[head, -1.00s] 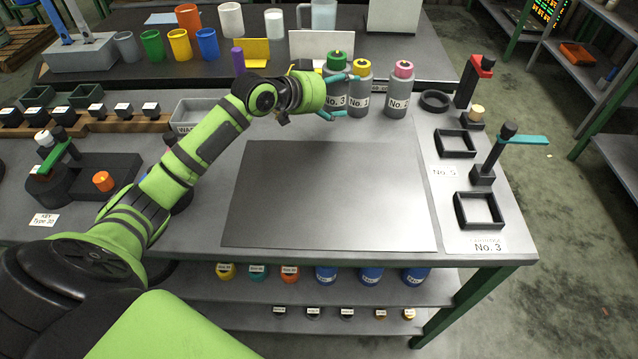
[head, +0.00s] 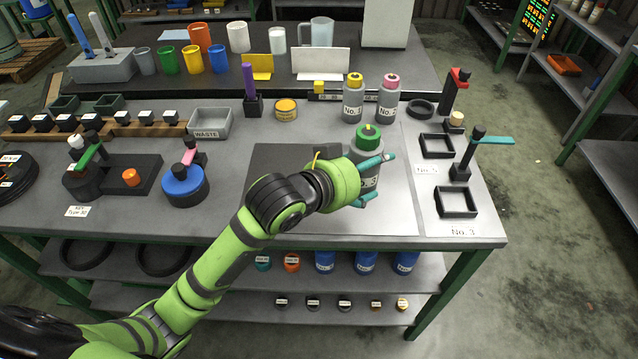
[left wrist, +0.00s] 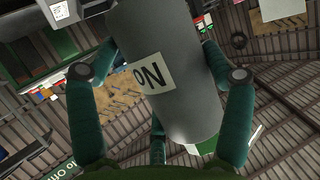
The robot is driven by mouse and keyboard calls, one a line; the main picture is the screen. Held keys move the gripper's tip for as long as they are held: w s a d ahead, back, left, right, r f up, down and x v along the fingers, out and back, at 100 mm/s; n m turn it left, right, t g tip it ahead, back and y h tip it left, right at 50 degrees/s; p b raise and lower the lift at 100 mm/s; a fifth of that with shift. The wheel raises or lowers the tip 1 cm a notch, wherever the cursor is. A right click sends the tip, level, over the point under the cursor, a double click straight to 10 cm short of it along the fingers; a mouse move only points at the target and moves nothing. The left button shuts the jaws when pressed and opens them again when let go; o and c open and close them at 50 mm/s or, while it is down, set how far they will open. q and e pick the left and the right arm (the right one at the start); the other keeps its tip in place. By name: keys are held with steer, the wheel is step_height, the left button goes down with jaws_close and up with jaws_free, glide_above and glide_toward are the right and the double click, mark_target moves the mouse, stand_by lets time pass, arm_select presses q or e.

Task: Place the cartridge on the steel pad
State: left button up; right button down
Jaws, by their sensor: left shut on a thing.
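The grey cartridge (head: 368,139) with a green cap and a No. 3 label is upright in the head view. My left gripper (head: 376,180) is shut around its body, with teal fingers on both sides. The cartridge is over the right part of the flat steel pad (head: 402,205); the gripper hides its base, so I cannot tell whether it touches the pad. In the left wrist view the cartridge (left wrist: 168,80) fills the space between the fingers, with part of its label showing. My right gripper is not in view.
Two similar cartridges, No. 1 (head: 353,100) with a yellow cap and No. 2 (head: 387,100) with a pink cap, stand behind. Square black frames (head: 455,202) and a stand with a teal arm (head: 462,165) are to the right. The pad's right side is clear.

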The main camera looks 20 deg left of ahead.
arm_select(q)
steer(key=shift+w+a+f+p, duration=0.15)
steer(key=shift+w+a+f, duration=0.4)
steer(key=shift+a+f, duration=1.05)
steer(key=shift+w+a+f+p, duration=0.15)
steer(key=shift+w+a+f, duration=0.4)
steer(key=shift+a+f, duration=1.1)
steer(key=shift+w+a+f+p, duration=0.15)
steer(key=shift+w+a+f, duration=0.4)
steer(key=shift+a+f, duration=1.05)
steer(key=shift+f, duration=0.15)
steer(key=o, duration=1.6)
steer(key=shift+s+f, duration=0.1)
steer(key=shift+f, duration=0.05)
